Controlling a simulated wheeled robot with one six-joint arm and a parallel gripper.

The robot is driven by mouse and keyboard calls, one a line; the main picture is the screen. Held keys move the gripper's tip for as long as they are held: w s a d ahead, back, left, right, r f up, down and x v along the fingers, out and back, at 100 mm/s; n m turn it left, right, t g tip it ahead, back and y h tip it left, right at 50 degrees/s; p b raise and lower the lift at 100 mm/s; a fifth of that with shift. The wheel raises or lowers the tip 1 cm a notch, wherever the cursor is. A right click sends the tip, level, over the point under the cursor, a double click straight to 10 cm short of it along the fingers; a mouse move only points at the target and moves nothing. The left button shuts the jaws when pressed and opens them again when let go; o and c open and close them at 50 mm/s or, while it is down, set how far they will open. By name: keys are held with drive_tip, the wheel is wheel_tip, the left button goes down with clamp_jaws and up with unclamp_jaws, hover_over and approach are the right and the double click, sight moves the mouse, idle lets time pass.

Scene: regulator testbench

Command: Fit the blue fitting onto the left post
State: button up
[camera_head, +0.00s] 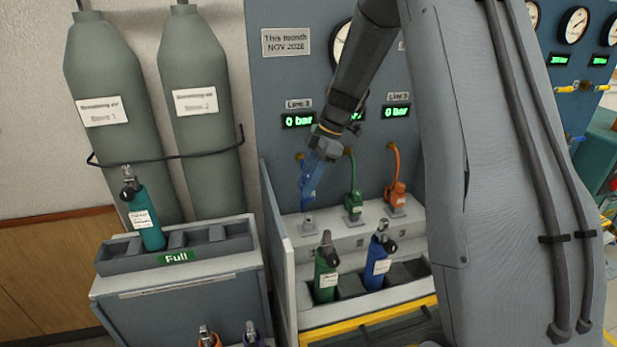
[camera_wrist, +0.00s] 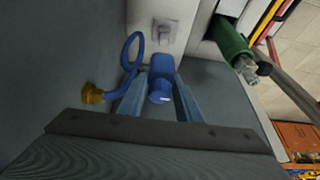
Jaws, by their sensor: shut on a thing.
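The blue fitting (camera_wrist: 161,68) is between the two blue fingers of my gripper (camera_wrist: 163,82), which is shut on it. Its blue hose (camera_wrist: 127,50) loops back to a brass connector (camera_wrist: 92,94) on the panel. In the head view my gripper (camera_head: 309,186) points down over the left end of the pale ledge. The left post (camera_head: 308,222) stands on that ledge just below the fingers, and a grey post (camera_wrist: 165,45) shows just beyond the fitting in the wrist view. I cannot tell whether fitting and post touch.
A green fitting (camera_head: 353,203) and an orange fitting (camera_head: 396,196) sit to the right on the ledge. A green bottle (camera_head: 326,272) and a blue bottle (camera_head: 379,262) stand in the rack in front. A side wall (camera_head: 278,245) borders the bench at left.

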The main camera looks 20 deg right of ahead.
drive_tip(key=b, duration=0.2)
hover_over(308, 215)
drive_tip(key=shift+f, duration=2.3)
drive_tip(key=shift+b, duration=0.35)
drive_tip(key=shift+f+b, duration=1.4)
drive_tip(key=shift+f, duration=0.5)
drive_tip(key=o, duration=1.3)
drive_tip(key=shift+o, duration=0.2)
drive_tip(key=b+v, duration=0.2)
drive_tip(key=v, duration=0.5)
drive_tip(key=shift+r, duration=0.35)
drive_tip(key=shift+d, duration=0.15)
